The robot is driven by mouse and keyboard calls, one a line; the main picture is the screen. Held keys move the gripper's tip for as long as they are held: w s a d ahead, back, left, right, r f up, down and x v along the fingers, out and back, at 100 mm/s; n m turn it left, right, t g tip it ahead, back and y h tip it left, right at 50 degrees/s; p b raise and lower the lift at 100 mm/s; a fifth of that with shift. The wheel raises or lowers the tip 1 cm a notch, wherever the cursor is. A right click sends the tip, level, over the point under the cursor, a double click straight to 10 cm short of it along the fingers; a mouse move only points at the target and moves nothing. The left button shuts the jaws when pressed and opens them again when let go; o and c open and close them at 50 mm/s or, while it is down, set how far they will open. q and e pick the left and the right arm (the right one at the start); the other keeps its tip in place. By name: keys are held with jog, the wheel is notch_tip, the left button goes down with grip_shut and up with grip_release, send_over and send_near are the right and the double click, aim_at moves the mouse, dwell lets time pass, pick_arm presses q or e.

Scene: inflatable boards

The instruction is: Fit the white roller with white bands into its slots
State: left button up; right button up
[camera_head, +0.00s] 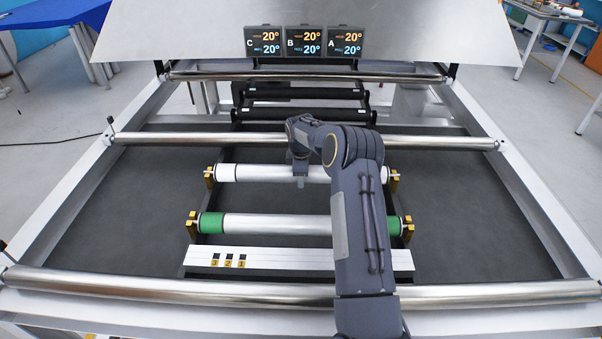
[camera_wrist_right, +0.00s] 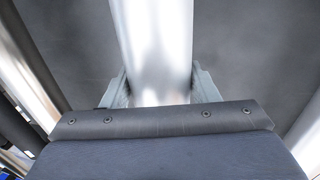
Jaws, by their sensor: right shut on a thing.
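The white roller with white bands (camera_head: 262,173) lies across the frame in the head view, level with a pair of gold slot brackets, the left one (camera_head: 209,177) and the right one (camera_head: 394,181). Its left white band (camera_head: 226,173) is close to the left bracket. I cannot tell whether its ends are seated. My right gripper (camera_head: 300,178) is shut around the roller's middle from above. In the right wrist view the roller (camera_wrist_right: 155,45) runs between the fingers of my right gripper (camera_wrist_right: 161,92). My arm hides part of the roller's right half. My left gripper is not in view.
A roller with green bands (camera_head: 275,225) sits in nearer gold brackets. A white strip with number tags (camera_head: 300,258) lies in front. Metal bars cross the frame behind (camera_head: 200,140) and in front (camera_head: 170,285). Black rollers and three displays (camera_head: 305,42) stand farther back.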

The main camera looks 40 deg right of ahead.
jog(key=shift+f+b, duration=0.45)
jog(key=shift+f, duration=0.2)
jog(key=o, duration=1.6)
jog(key=shift+o, duration=0.2)
jog(key=shift+f, duration=0.1)
jog(key=shift+s+a+r+b, duration=0.1)
jog(key=shift+s+a+r, duration=0.1)
jog(key=shift+r, duration=1.1)
jog(key=shift+s+a+r+b, duration=0.15)
jog(key=shift+s+r, duration=0.05)
jog(key=shift+r, duration=1.1)
jog(key=shift+s+a+r+b, duration=0.1)
jog(key=shift+s+a+r, duration=0.1)
jog(key=shift+r, duration=1.1)
